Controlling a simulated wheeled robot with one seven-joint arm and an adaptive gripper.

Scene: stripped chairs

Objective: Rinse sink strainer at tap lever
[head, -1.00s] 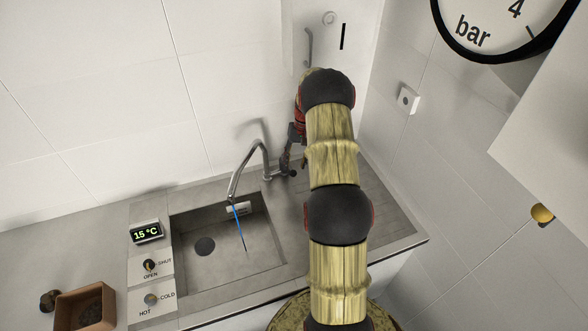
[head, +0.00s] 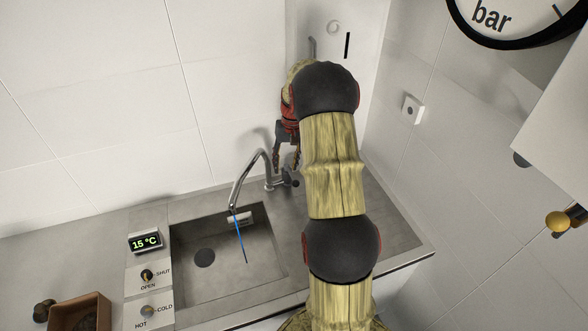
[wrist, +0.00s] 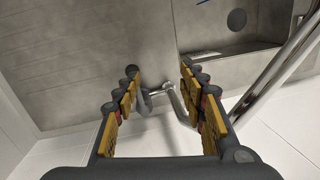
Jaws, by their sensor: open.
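The tap (head: 250,172) is a curved chrome spout at the back of the sink, with a thin blue stream (head: 240,238) running from its tip into the basin. Its small lever (head: 291,181) is at the base, partly dark. My gripper (head: 286,162) is open and empty, pointing down just above the tap base. In the wrist view the tap base (wrist: 160,90) shows between the open fingers (wrist: 159,70), apparently apart from them.
The sink basin (head: 185,285) is otherwise mostly clear. On the left are a 15 °C display (head: 145,241), an OPEN/SHUT knob (head: 146,275) and a HOT/COLD knob (head: 148,311). A brown box (head: 80,312) stands beside a dark lump (head: 42,310). Walls close off the back and right.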

